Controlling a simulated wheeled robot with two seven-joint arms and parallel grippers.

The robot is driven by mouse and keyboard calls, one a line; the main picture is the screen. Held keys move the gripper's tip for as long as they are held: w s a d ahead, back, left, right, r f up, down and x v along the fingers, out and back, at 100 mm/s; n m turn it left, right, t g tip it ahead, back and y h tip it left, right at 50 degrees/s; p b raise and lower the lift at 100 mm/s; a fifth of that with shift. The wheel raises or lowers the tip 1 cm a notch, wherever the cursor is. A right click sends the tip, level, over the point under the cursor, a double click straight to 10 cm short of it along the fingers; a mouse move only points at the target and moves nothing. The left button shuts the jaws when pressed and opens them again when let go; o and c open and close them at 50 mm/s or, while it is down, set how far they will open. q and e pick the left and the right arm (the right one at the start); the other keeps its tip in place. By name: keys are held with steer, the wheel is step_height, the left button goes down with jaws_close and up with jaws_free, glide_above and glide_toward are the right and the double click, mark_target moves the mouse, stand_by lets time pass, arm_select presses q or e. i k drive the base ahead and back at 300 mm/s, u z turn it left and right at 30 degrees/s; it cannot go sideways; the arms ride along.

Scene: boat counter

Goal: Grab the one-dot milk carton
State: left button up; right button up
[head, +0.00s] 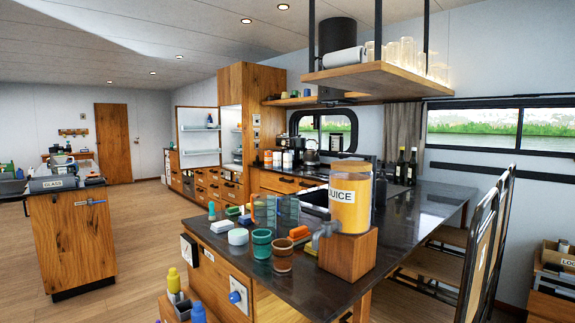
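I cannot make out a one-dot milk carton in the head view. An open fridge (231,118) with white shelves stands in the wooden cabinet at the back, its door (199,159) swung out to the left. A few small items on the shelves are too small to tell. Neither of my grippers is in view.
A dark counter (330,287) fills the front, with a juice dispenser (350,205), cups (262,246) and small containers. A wooden island (72,240) stands at left. Chairs (478,245) line the right side. Wooden floor (140,240) is open between island and counter.

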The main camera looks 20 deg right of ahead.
mark_target(286, 157)
steer(key=u, duration=1)
steer(key=i, duration=4.65)
steer(key=z, duration=2)
steer(key=i, duration=2.5)
steer(key=z, duration=1.1)
